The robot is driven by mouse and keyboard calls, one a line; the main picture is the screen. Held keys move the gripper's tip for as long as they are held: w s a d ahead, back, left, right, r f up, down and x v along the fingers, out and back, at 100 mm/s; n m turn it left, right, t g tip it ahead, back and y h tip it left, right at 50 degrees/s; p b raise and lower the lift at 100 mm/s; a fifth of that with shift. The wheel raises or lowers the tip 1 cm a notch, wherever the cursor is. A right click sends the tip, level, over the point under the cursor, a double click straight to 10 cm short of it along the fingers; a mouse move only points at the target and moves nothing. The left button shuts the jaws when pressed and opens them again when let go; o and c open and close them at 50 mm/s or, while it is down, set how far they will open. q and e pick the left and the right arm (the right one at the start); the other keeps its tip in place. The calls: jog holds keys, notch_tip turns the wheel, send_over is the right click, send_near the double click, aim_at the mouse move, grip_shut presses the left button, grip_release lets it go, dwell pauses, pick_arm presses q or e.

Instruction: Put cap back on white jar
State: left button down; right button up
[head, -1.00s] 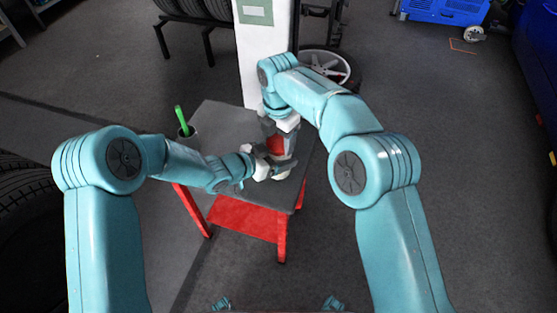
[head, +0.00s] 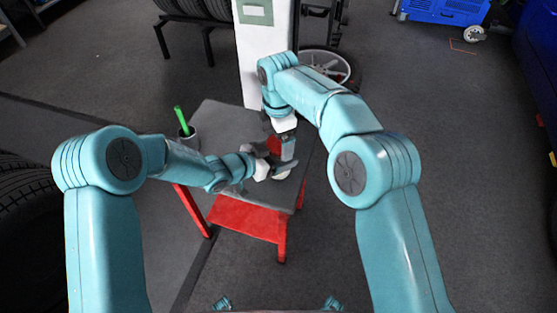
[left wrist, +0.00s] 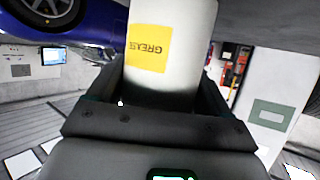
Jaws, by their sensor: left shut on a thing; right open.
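The white jar (left wrist: 170,45) has a yellow GREASE label and stands between the fingers of my left gripper (left wrist: 158,95) in the left wrist view. In the head view my left gripper (head: 275,170) is shut on it above the table, and little of the jar (head: 283,174) shows. A red cap (head: 274,146) shows directly above the jar, between the fingers of my right gripper (head: 279,147). The right gripper is open and points down from above. The fingers partly hide the cap, so I cannot tell whether it is seated on the jar.
The small grey table (head: 225,125) has a red lower shelf (head: 247,217). A dark cup (head: 187,132) with a green-handled tool (head: 181,116) stands at its left back. A white pillar (head: 262,60) rises right behind the table. The tabletop's left part is mostly clear.

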notch_tip(320, 180, up, 7)
jog(key=shift+r, duration=0.1)
dwell(0.3)
pick_arm(q)
grip_release()
jog(key=p+v, duration=0.2)
jog(key=v, duration=1.4)
jog(key=shift+s, duration=0.2)
pick_arm(e)
notch_tip(320, 180, up, 2)
jog(key=shift+r, duration=0.1)
pick_arm(q)
jog(key=shift+a, duration=0.15)
